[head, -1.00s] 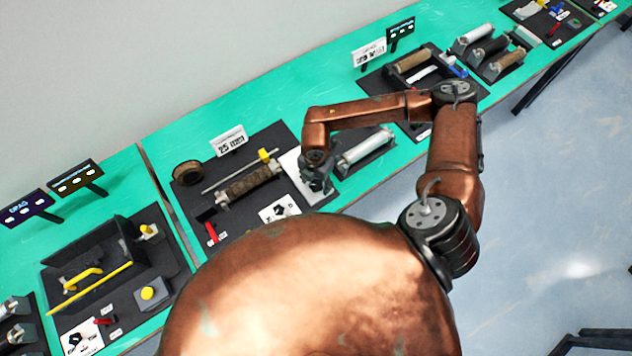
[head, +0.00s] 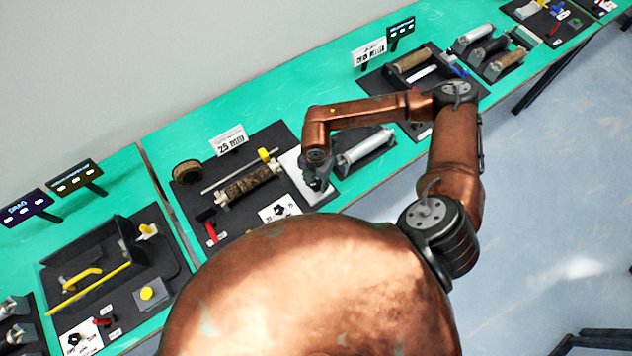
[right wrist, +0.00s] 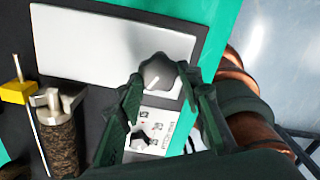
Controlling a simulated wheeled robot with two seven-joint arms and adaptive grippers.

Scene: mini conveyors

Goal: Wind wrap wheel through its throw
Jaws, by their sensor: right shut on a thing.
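The wheel (right wrist: 157,73) is a dark lobed knob with a white pointer line, seen in the right wrist view near the edge of a white plate (right wrist: 115,48). My right gripper (right wrist: 160,88) is shut on it, a finger on either side. In the head view my right gripper (head: 318,182) reaches down at the white plate (head: 302,172), and the wheel is hidden under it. A brown roller (head: 250,184) lies left of the gripper; its end also shows in the wrist view (right wrist: 62,145). My left gripper is out of view.
A pale roller unit (head: 365,148) is close on the right. Green bench shows around the dark board.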

